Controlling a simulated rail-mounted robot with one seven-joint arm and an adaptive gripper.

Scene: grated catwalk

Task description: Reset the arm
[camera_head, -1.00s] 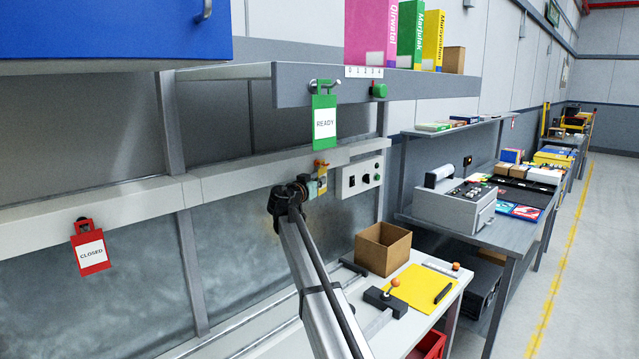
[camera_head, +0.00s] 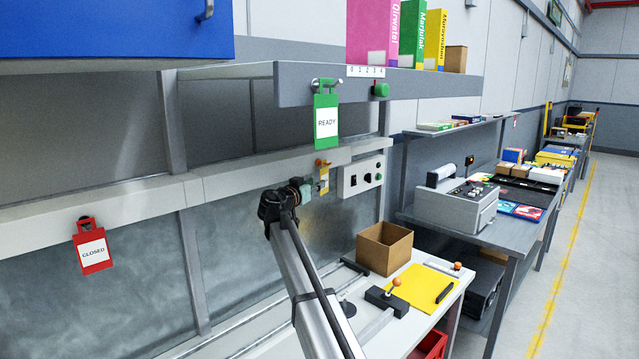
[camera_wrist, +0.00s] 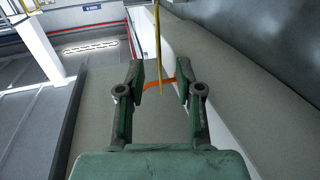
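My gripper (camera_head: 308,187) is at the wall rail in the head view, just left of a small yellow tag (camera_head: 324,181) under an orange piece (camera_head: 322,163). In the wrist view my green gripper (camera_wrist: 160,80) has its two fingers spread, with a clear gap between them. A thin yellow edge (camera_wrist: 158,40) and an orange strip (camera_wrist: 160,84) show in line with that gap, apparently the same tag seen edge-on. Neither finger appears closed on it. My arm reaches up from the bottom of the head view.
A grey switch box (camera_head: 361,177) is right of the tag. A green READY tag (camera_head: 326,123) hangs above from the shelf edge (camera_head: 420,84). A red CLOSED tag (camera_head: 92,250) hangs at left. Below are a cardboard box (camera_head: 384,248) and a joystick (camera_head: 393,292).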

